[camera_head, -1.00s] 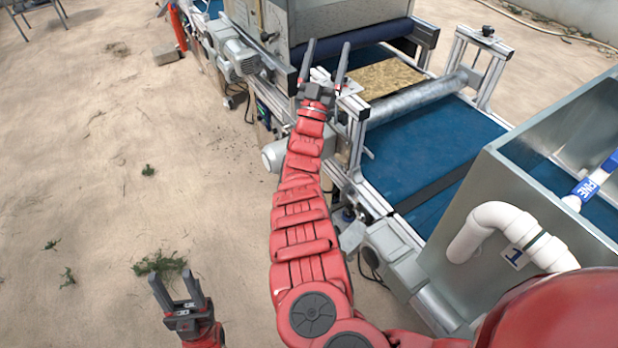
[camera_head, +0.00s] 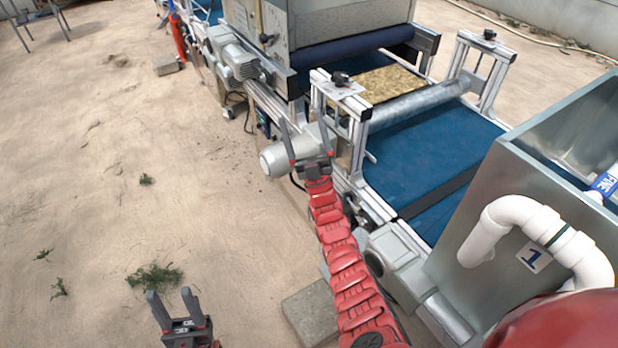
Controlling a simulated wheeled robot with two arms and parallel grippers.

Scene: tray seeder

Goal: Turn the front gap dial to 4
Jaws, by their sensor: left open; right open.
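A black knob (camera_head: 340,78) sits on a pale marked plate (camera_head: 346,90) on top of the near roller post. It looks like the gap dial on this side; the markings and its setting are too small to read. A second black knob (camera_head: 489,34) tops the far post. My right gripper (camera_head: 305,124) is open and empty, lower in the picture than the near knob and apart from it, in front of the grey motor. My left gripper (camera_head: 171,292) is open and empty over the sandy ground at the bottom left.
The metal roller (camera_head: 420,104) spans the blue belt (camera_head: 430,150) between the posts. A grey motor (camera_head: 287,157) juts from the near side. A metal hopper (camera_head: 530,190) with a white pipe (camera_head: 505,222) stands at the right. The ground at the left is mostly clear.

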